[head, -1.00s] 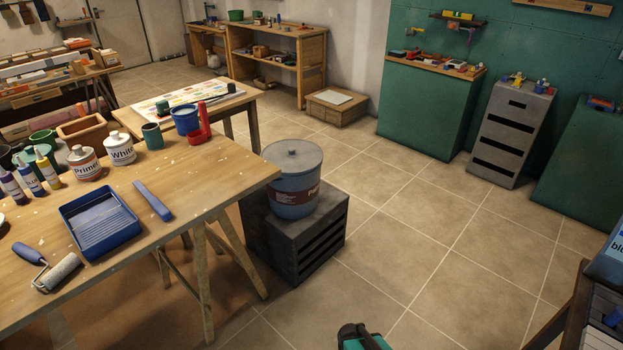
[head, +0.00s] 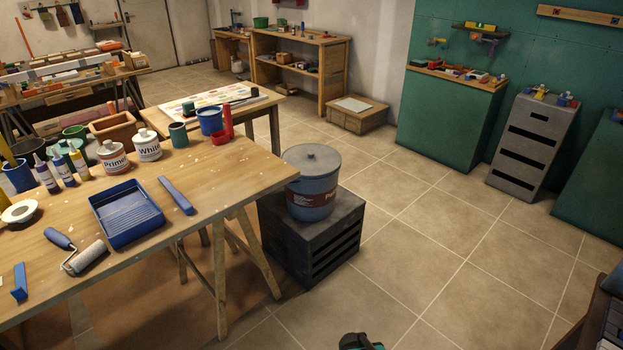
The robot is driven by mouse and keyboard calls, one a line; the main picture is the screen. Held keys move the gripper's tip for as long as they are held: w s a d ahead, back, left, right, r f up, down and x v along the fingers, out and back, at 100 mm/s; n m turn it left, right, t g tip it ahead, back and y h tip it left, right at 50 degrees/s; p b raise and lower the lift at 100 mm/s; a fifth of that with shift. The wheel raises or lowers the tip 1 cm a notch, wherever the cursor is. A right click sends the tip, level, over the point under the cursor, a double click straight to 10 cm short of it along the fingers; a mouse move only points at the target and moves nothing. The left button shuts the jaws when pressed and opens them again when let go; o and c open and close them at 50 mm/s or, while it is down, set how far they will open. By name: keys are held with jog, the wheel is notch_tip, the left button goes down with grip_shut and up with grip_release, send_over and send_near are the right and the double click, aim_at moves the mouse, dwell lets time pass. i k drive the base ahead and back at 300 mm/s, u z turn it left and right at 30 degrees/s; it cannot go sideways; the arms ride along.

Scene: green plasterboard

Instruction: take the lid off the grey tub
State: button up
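The grey tub (head: 318,200) stands upright on a dark slatted crate, just right of the wooden table. It is blue-grey with a dark red label band. Its grey lid (head: 311,158) sits on top and has a small round knob in the middle. A black and teal part at the bottom edge (head: 360,342) looks like the end of my arm, well below and in front of the tub. My gripper's fingers cannot be made out, and nothing touches the lid.
The dark crate (head: 300,245) stands on the tiled floor. The wooden table (head: 190,235) at left holds a blue paint tray (head: 126,218), a roller (head: 85,257) and paint cans. Open floor (head: 440,250) lies to the right. A dark piece of furniture (head: 590,325) is at lower right.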

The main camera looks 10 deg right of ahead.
aim_at(313, 160)
jog(key=i, duration=0.9)
jog(key=z, duration=1.05)
jog(key=i, duration=1)
jog(key=u, duration=0.1)
